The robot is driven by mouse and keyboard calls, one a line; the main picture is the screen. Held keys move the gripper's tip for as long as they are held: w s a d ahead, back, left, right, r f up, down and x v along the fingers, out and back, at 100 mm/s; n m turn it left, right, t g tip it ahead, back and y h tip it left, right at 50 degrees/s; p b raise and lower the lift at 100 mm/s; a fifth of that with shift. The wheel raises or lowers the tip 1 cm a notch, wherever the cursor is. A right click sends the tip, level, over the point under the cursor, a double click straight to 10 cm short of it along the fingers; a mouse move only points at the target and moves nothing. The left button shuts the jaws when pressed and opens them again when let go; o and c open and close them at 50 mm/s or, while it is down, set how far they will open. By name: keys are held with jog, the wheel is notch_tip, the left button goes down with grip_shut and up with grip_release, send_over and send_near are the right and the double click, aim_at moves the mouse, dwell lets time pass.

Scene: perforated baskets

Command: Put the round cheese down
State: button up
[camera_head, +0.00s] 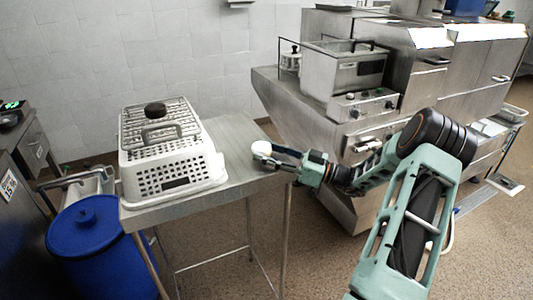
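A small round white cheese (261,148) is at my gripper's fingertips, over the right end of the steel table (240,137). My gripper (268,158) reaches in from the right, with its dark fingers at the cheese. The fingers look closed around the lower part of the cheese, but the view is small. I cannot tell whether the cheese touches the tabletop or is held just above it.
A white perforated basket (150,182) with a metal rack and a dark round object (155,109) on top fills the table's left part. A blue barrel (98,250) stands at the lower left. Steel kitchen equipment (345,75) stands behind on the right. Bare tabletop lies between basket and cheese.

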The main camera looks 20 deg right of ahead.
jog(key=o, duration=0.3)
jog(key=shift+s+f, duration=0.2)
jog(key=shift+f, duration=0.65)
jog(key=shift+a+r, duration=0.1)
jog(key=r+p, duration=0.1)
jog(key=p, duration=0.1)
jog(key=shift+w+r+p, duration=0.1)
jog(key=shift+r+p, duration=0.15)
jog(key=shift+p, duration=0.05)
jog(key=b+v, duration=0.2)
jog(key=v, duration=1)
jog(key=shift+r+b, duration=0.15)
jog(key=shift+b, duration=0.25)
